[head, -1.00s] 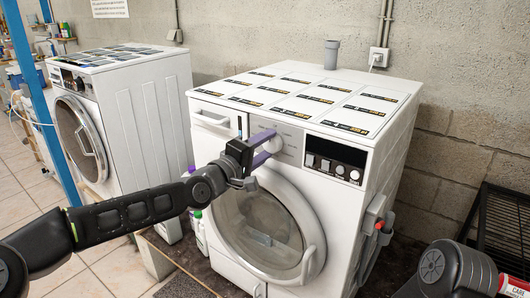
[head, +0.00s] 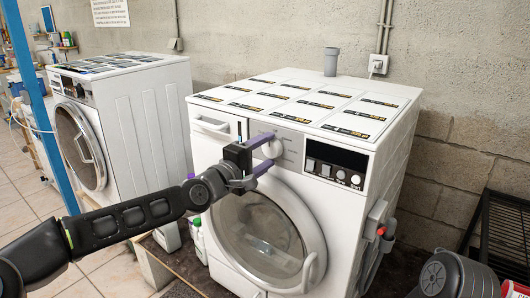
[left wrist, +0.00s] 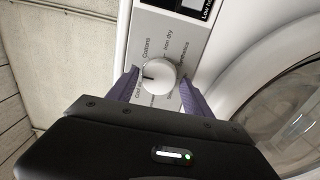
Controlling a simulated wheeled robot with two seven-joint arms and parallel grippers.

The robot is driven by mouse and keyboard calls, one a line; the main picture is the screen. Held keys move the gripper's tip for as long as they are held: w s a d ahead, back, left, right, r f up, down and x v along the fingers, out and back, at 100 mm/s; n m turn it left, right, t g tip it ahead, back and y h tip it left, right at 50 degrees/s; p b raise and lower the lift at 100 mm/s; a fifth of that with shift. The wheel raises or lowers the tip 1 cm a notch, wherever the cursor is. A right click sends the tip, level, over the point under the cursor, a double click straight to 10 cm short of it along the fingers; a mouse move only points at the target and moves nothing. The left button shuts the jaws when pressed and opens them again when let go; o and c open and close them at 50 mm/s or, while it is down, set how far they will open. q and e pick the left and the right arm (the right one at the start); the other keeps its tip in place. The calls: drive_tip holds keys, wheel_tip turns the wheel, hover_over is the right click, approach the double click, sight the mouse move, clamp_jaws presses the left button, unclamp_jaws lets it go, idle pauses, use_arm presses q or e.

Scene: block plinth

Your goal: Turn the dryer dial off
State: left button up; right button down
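The dryer (head: 345,200) is the white front-loading machine on the right. Its round white dial (head: 272,148) sits on the front panel left of the dark display. My left gripper (head: 263,153) is at the panel with its purple fingers on either side of the dial. In the left wrist view the dial (left wrist: 160,76) lies between the two fingertips, with narrow gaps showing, so the fingers look open around it. A dark mark on the dial points left in that view; printed labels, including "Cottons", surround it. My right gripper is out of view.
A second white machine (head: 130,120) stands to the left, behind a blue post (head: 40,110). The dryer's round door (head: 268,240) is closed below the dial. Bottles (head: 198,238) stand at its left side. A dark rack (head: 500,235) is at the right.

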use_arm(q)
drive_tip(key=shift+o, duration=0.9)
drive_tip(key=shift+s+a+b, duration=0.35)
drive_tip(key=shift+s+a, duration=0.15)
drive_tip(key=shift+s, duration=0.05)
drive_tip(key=b+v, duration=0.1)
drive_tip(key=v, duration=0.5)
drive_tip(key=shift+s+b, duration=0.15)
drive_tip(key=shift+b, duration=0.2)
